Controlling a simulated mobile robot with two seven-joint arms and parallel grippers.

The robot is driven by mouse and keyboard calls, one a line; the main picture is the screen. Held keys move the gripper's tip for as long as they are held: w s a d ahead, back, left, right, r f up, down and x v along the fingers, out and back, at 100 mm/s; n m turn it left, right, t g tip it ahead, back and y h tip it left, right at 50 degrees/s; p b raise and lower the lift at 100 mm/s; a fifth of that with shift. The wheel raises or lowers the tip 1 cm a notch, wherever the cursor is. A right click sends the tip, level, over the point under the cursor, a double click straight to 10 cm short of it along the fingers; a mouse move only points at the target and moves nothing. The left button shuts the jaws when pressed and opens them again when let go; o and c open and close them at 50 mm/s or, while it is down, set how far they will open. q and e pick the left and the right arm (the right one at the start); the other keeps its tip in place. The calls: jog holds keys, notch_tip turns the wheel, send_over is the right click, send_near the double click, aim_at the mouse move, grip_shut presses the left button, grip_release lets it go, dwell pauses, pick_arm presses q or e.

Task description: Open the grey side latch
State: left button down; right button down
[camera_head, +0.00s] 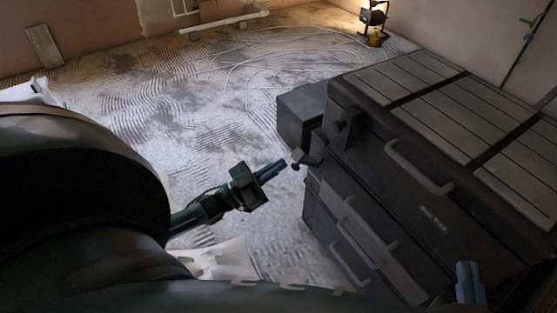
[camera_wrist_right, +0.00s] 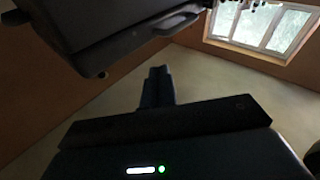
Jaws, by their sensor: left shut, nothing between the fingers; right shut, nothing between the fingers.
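A dark stacked tool chest (camera_head: 440,215) fills the right of the head view. A small dark latch-like piece (camera_head: 307,159) sticks out from its left side; I cannot tell for sure that it is the grey side latch, or whether it is open. My left gripper (camera_head: 280,166) is shut and empty, its tips close to the left of that piece, with a small apparent gap. My right gripper (camera_head: 468,268) is shut and empty by the chest's near right side. In the right wrist view its closed fingers (camera_wrist_right: 158,72) point toward a dark case (camera_wrist_right: 105,30), apart from it.
A smaller dark box (camera_head: 300,112) stands behind. The plaster-streaked floor (camera_head: 190,110) is mostly clear. A work lamp (camera_head: 374,18) stands at the back.

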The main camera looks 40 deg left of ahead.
pick_arm(q)
jog(key=s+a+f+b, duration=0.1)
jog(key=s+f, duration=0.2)
jog(key=f, duration=0.4)
jog(key=shift+a, duration=0.4)
